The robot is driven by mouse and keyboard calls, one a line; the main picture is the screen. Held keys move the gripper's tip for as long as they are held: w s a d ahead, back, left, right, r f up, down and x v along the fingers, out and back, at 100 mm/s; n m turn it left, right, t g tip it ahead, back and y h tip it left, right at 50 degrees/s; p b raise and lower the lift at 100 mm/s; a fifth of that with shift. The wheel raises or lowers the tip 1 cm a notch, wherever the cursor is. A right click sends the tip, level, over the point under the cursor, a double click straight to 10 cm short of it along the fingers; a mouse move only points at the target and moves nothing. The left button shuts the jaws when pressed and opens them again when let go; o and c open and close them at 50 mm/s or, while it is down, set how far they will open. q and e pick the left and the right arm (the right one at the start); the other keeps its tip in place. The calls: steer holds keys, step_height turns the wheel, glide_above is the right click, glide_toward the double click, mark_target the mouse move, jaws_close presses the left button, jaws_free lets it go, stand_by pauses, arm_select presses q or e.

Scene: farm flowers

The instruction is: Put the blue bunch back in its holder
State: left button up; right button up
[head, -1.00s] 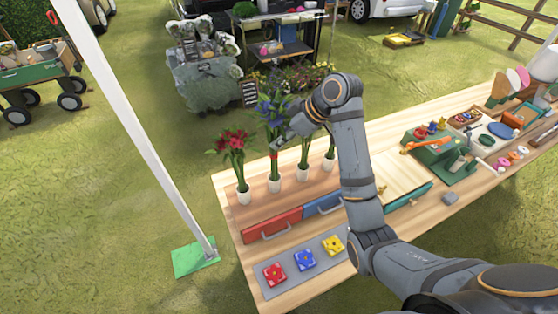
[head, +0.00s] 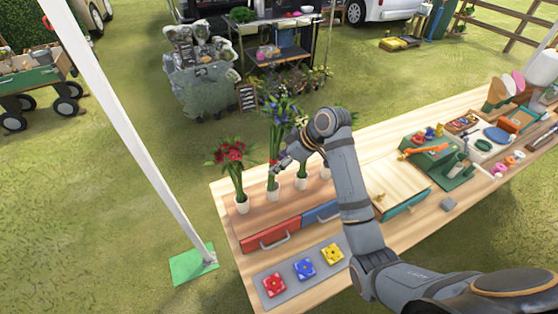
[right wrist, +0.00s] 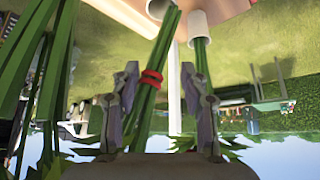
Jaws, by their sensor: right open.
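The blue bunch (head: 280,112) stands with its green stems reaching down to a white holder (head: 272,193), second from the left in the head view. In the right wrist view, which is upside down, its stems with a red band (right wrist: 151,77) run between my right gripper's fingers (right wrist: 160,105). Their far ends meet the white holder's mouth (right wrist: 157,9); how deep they sit is unclear. My right gripper (head: 282,160) is open around the stems, low beside the bunch in the head view. My left gripper is out of view.
A red bunch (head: 231,153) in its own holder (head: 242,204) stands close on the left. Other bunches stand to the right, partly behind my arm. Red and blue drawers (head: 270,235) and a grey button panel (head: 292,283) lie in front.

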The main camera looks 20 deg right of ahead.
steer(key=b+v, duration=0.2)
steer(key=v, duration=1)
steer(key=shift+r, duration=0.25)
steer(key=shift+s, duration=0.15)
